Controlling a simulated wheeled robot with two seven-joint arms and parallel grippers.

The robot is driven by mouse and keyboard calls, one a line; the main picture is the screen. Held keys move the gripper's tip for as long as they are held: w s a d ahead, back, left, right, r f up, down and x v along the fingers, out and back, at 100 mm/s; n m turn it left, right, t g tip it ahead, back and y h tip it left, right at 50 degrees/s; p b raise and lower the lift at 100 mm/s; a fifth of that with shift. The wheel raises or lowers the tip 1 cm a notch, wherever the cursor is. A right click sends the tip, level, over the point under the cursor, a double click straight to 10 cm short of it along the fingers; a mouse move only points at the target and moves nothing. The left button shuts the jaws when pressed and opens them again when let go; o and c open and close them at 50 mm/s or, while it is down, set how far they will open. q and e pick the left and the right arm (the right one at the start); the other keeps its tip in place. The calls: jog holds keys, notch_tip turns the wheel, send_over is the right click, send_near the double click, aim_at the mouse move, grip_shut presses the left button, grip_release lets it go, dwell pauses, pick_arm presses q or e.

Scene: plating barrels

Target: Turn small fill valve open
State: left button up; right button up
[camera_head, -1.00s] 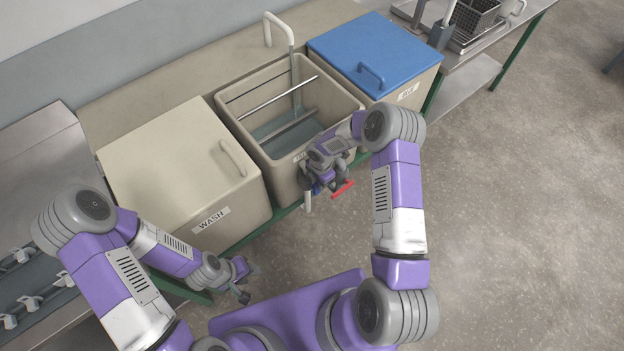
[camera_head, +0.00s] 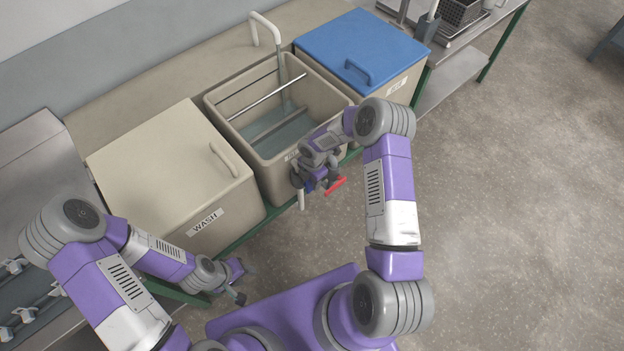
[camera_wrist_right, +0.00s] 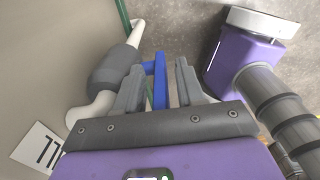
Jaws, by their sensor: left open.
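A valve (camera_wrist_right: 115,68) with a grey body and white pipe ends sits on the front of the open middle tank (camera_head: 275,172). Its blue handle (camera_wrist_right: 159,82) shows in the right wrist view. My right gripper (camera_wrist_right: 160,85) is open, with the blue handle between its fingers and a gap on each side. In the head view my right gripper (camera_head: 322,182) hides most of the valve. A red handle (camera_head: 336,186) shows just beside it. My left gripper (camera_head: 241,282) is open and empty, low in front of the wash tank.
The lidded wash tank (camera_head: 175,180) stands to the left and a blue-lidded tank (camera_head: 350,45) to the right. A white pipe (camera_head: 267,30) bends over the middle tank. A green frame (camera_head: 245,240) runs below. The floor (camera_head: 500,220) at right is clear.

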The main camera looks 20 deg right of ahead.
notch_tip(320, 180, up, 8)
jog(key=shift+f+p, duration=0.2)
jog(key=shift+p, duration=0.2)
dwell(0.4)
